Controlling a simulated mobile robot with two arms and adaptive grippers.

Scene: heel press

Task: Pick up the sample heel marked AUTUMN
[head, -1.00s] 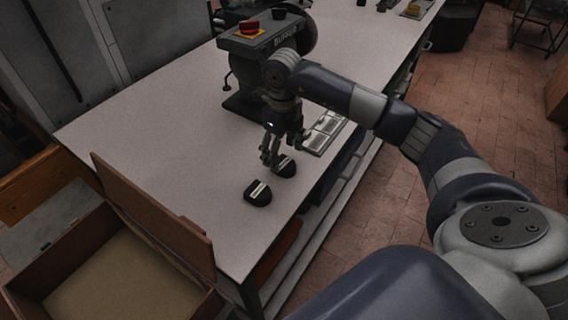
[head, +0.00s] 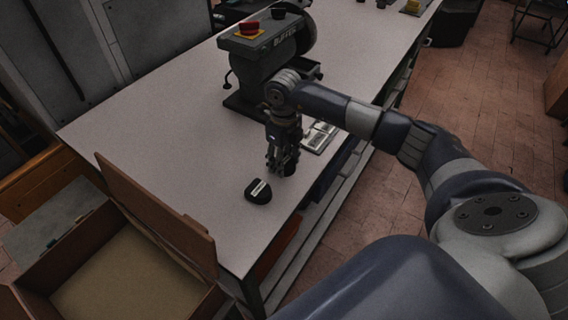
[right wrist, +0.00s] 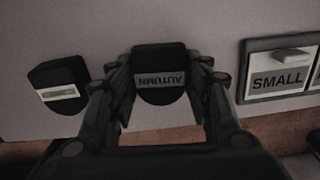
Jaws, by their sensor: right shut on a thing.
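The heel marked AUTUMN (right wrist: 160,72) is black with a pale label, upside down in the right wrist view. My right gripper (right wrist: 160,88) has a finger on each side of it and is shut on it. In the head view, my right gripper (head: 282,168) points down over the table and hides most of that heel. A second black heel (head: 258,191) with a pale label lies in front of the gripper, apart from it. It also shows at the left in the right wrist view (right wrist: 58,85), its label unreadable. My left gripper is not in view.
The table (head: 170,150) is clear to the left. A buffer machine (head: 262,60) stands behind my gripper. A tray marked SMALL (right wrist: 278,82) lies close to the right, near the table edge. An open wooden box (head: 120,270) is at the lower left.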

